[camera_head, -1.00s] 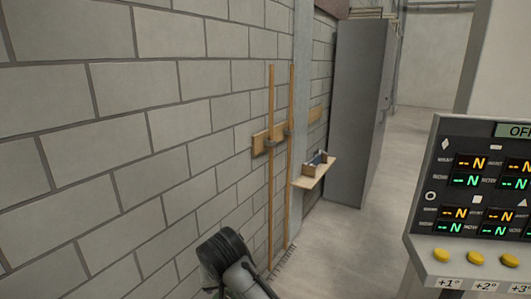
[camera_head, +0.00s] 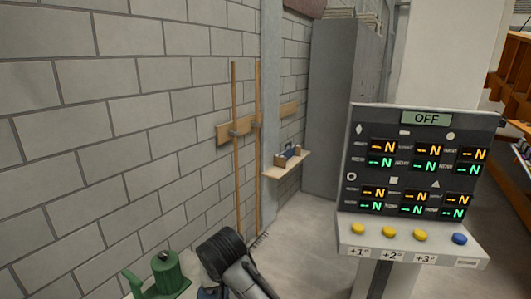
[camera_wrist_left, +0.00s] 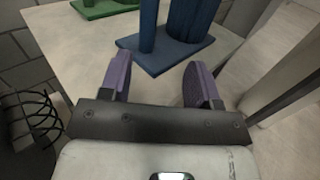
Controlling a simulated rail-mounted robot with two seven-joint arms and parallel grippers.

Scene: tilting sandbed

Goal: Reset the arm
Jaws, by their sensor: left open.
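My left gripper (camera_wrist_left: 158,85) is open in the left wrist view, its two purple-padded fingers apart with nothing between them. Beyond the fingertips is a blue object with a flat base (camera_wrist_left: 165,55) on a pale table top (camera_wrist_left: 60,45). In the head view my left arm's dark rounded link shows at the bottom middle; its gripper is out of that frame. My right gripper is in neither view.
A green object (camera_head: 160,275) stands at the bottom left, and a green base (camera_wrist_left: 100,10) shows in the wrist view. A control panel (camera_head: 418,165) reading OFF has yellow and blue buttons. Poles lean on the block wall, beside a small shelf (camera_head: 287,165) and grey cabinet (camera_head: 335,110).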

